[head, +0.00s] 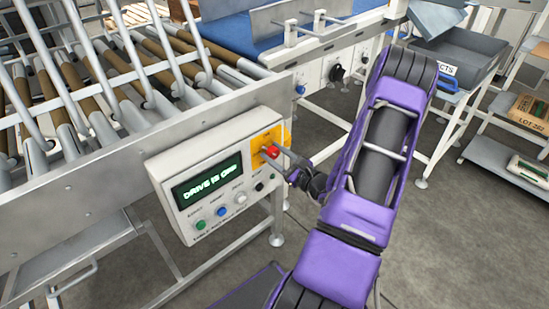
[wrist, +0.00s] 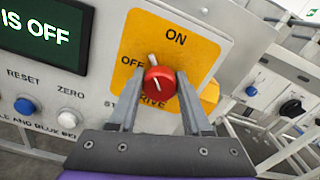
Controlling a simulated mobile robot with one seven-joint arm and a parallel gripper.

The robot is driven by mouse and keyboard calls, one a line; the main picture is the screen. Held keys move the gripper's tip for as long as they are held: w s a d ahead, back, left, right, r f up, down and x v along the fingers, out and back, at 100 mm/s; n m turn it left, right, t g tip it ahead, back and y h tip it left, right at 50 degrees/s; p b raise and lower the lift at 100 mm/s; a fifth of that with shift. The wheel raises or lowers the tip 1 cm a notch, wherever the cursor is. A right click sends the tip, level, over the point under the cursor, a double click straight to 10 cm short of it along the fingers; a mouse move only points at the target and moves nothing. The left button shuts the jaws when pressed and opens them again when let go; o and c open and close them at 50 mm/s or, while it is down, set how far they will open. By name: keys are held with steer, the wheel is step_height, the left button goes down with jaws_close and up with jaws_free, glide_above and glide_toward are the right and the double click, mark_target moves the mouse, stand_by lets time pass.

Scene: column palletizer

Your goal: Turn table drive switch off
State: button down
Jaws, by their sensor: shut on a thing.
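The table drive switch is a red rotary knob (wrist: 159,82) on a yellow plate (wrist: 140,38) marked ON and OFF, at the right end of a white control box (head: 217,212). Its white pointer line leans up and left, toward the OFF word. My gripper (wrist: 158,92) is shut on the knob, with one finger on each side. In the head view the red knob (head: 271,152) shows between the finger ends of my gripper (head: 274,153). The display (head: 208,180) reads DRIVE IS OFF. The lower lettering on the yellow plate is partly hidden by my fingers.
Green, blue and white buttons (head: 221,211) sit below the display. A roller conveyor (head: 110,80) with metal rails stands behind the box. A second panel with a black knob (head: 336,73) is farther back. A grey bin (head: 470,47) and shelves stand at the right.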

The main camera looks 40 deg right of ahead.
steer(key=n+b, duration=0.1)
steer(key=n, duration=0.1)
steer(key=n+b, duration=0.1)
steer(key=b, duration=0.1)
steer(key=n+b, duration=0.1)
steer(key=n, duration=0.1)
steer(key=shift+a+f+n+b, duration=0.1)
steer(key=shift+f+n+b, duration=0.2)
steer(key=shift+b, duration=0.1)
steer(key=shift+r+n+b, duration=0.15)
steer(key=shift+n+b, duration=0.75)
steer(key=shift+n, duration=1)
steer(key=shift+c, duration=1.7)
jaws_free()
steer(key=shift+s, duration=0.1)
steer(key=s+d, duration=0.1)
steer(key=s, duration=1.6)
steer(key=shift+s+d, duration=0.15)
